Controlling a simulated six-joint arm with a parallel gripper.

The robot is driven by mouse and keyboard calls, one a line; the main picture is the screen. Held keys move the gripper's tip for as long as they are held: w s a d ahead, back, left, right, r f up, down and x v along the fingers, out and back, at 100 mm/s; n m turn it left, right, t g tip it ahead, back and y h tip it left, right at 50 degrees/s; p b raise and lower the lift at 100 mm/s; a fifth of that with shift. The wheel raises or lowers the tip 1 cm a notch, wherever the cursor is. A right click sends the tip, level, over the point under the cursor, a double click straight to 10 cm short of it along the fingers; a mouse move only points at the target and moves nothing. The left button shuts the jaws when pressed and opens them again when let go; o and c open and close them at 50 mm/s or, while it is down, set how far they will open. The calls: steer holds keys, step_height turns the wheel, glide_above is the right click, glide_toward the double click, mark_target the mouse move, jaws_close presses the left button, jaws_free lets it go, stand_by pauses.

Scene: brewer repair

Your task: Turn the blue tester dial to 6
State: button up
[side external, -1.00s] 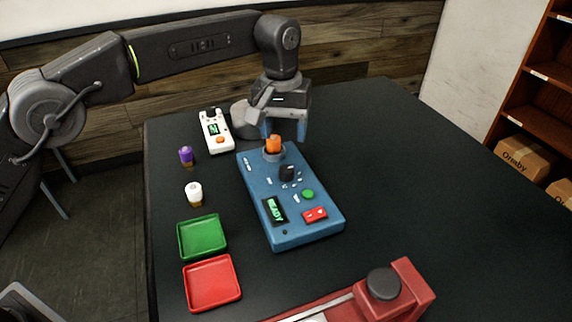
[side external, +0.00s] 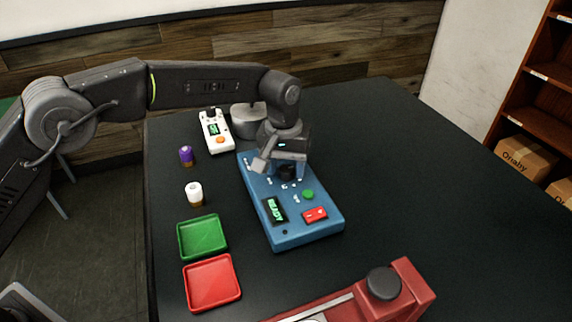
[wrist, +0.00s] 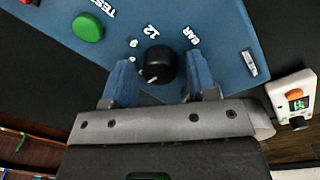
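The blue tester (side external: 300,225) lies on the black table, its green display (side external: 274,209) reading READY. Its black dial (wrist: 159,65) shows in the wrist view between my two blue fingers, with number labels (wrist: 150,31) and BAR printed beyond it. A small pale mark on the dial seems to point to the lower left; its exact setting is hard to tell. My gripper (wrist: 158,62) is open, with a finger on each side of the dial and visible gaps. In the side view my gripper (side external: 288,170) is low over the tester and partly hides the dial.
A green button (side external: 308,195) and red switch (side external: 315,214) sit near the dial. A white meter (side external: 215,131), purple-topped part (side external: 186,156), white-topped part (side external: 194,194), green tray (side external: 202,237) and red tray (side external: 212,283) stand left. A red device (side external: 405,290) is in front. The right side is clear.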

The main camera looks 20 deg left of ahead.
steer(key=c, duration=0.8)
steer(key=shift+o, duration=0.2)
steer(key=shift+m, duration=0.3)
steer(key=m, duration=0.3)
steer(key=shift+m, duration=2)
steer(key=o, duration=0.9)
steer(key=shift+r, duration=0.1)
